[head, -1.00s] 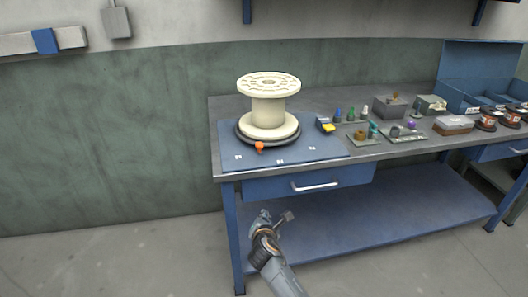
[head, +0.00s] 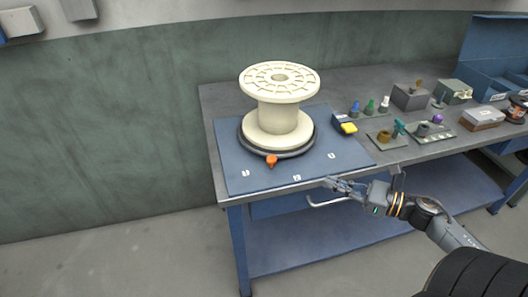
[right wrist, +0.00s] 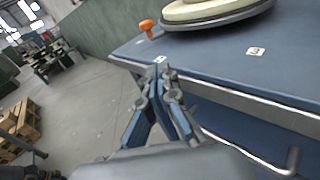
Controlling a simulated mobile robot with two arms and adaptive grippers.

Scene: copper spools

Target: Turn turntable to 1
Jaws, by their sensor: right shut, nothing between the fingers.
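The turntable (head: 300,152) is a dark round disc on a blue board (head: 240,187), with a large cream spool (head: 278,118) upright on it. Its orange knob (head: 271,161) points to the front, between the left label (head: 246,173) and the middle label (head: 297,178). My right gripper (head: 331,183) is shut and empty at the board's front edge, apart from the knob. In the right wrist view, the orange knob (right wrist: 147,27) is beyond the fingertips (right wrist: 161,68). My left gripper is out of view.
A blue and yellow item (head: 345,124) sits at the board's right edge. Small coloured parts, grey boxes (head: 410,97) and blue bins (head: 490,80) stand further right. A drawer handle (head: 326,201) sticks out below the bench edge. The space left of the bench is clear.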

